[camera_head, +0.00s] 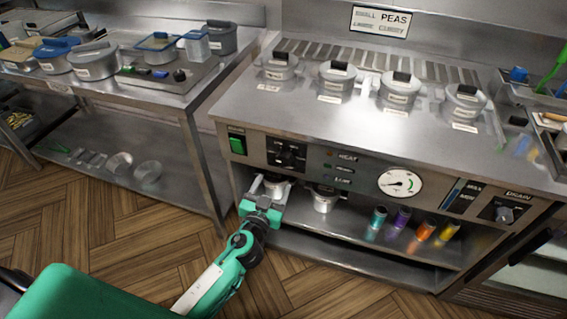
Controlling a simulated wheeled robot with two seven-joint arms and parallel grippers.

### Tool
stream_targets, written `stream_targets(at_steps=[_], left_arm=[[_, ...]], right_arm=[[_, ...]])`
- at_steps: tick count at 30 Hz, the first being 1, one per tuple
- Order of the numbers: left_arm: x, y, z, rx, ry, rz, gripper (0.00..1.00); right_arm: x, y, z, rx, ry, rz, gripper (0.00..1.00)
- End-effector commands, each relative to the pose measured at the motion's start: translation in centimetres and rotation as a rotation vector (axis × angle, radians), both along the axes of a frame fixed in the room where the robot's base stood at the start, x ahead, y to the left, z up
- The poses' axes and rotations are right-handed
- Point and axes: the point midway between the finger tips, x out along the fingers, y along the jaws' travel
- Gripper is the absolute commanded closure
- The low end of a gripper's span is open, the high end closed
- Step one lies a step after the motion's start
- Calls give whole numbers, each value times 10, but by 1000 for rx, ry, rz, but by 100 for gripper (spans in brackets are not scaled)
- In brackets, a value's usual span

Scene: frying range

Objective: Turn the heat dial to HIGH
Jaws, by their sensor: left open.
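My left gripper (267,186) is green and grey, open and empty, a little below and left of the dial and in front of the panel. It appears apart from the dial. My right gripper does not show.
A green switch (237,144) sits left of the dial, and a round gauge (400,183) sits to its right. Lidded pots (337,76) stand on the range top. Small canisters (324,198) and coloured jars (399,219) stand on the shelf below. A steel table (187,99) stands left.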

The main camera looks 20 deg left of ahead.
Motion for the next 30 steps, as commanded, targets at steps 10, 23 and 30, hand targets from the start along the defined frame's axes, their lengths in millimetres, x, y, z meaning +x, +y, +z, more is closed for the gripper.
stream_targets(at_steps=[10,23,30], left_arm=[[60,0,2,2,0,1,36],[94,-1,0,0,1,0,36],[94,-1,0,0,1,0,36]], right_arm=[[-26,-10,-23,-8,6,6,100],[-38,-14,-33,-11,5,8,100],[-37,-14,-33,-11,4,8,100]])
